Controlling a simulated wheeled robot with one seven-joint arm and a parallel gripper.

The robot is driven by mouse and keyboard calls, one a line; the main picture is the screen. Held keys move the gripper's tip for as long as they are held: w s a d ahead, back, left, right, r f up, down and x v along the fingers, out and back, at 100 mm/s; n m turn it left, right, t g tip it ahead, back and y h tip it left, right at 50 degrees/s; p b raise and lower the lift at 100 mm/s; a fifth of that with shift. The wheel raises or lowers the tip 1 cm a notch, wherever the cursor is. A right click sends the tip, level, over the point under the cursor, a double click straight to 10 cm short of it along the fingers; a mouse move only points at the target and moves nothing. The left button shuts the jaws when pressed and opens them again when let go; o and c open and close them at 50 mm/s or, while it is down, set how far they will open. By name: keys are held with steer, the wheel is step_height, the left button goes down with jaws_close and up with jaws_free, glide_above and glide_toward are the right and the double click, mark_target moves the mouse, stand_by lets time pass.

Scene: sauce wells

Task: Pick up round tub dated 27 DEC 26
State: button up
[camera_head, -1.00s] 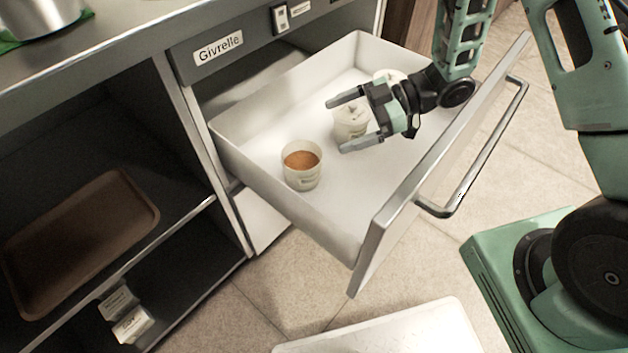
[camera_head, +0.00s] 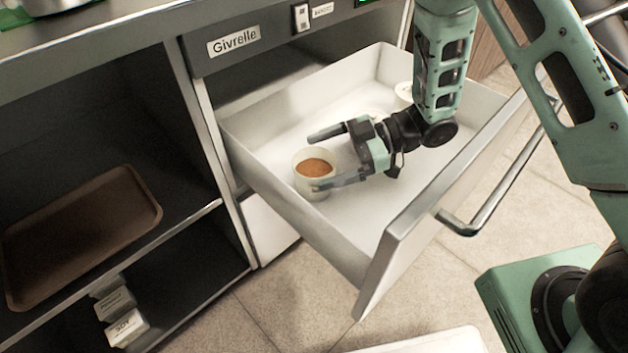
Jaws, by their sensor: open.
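An open white drawer (camera_head: 290,215) holds round tubs. One tub with orange-brown contents (camera_head: 314,178) stands upright near the drawer's left side. My gripper (camera_head: 318,160) is open, its two fingers pointing left over this tub. The lower finger overlaps the tub's right rim in the picture; I cannot tell whether they touch. Another pale tub (camera_head: 404,92) stands farther back, partly hidden by my arm. A whitish tub seen earlier in the middle is now hidden behind my gripper. No date on any tub is readable.
The drawer's front panel with a metal handle (camera_head: 487,212) stands on the right. A brown tray (camera_head: 80,235) lies on the left shelf, with small labelled boxes (camera_head: 127,328) below. A counter labelled "Givrelle" (camera_head: 234,41) overhangs the drawer.

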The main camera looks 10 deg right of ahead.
steer(key=shift+x, duration=1.4)
steer(key=shift+d, duration=0.1)
steer(key=c, duration=1.3)
steer(key=shift+o, duration=0.2)
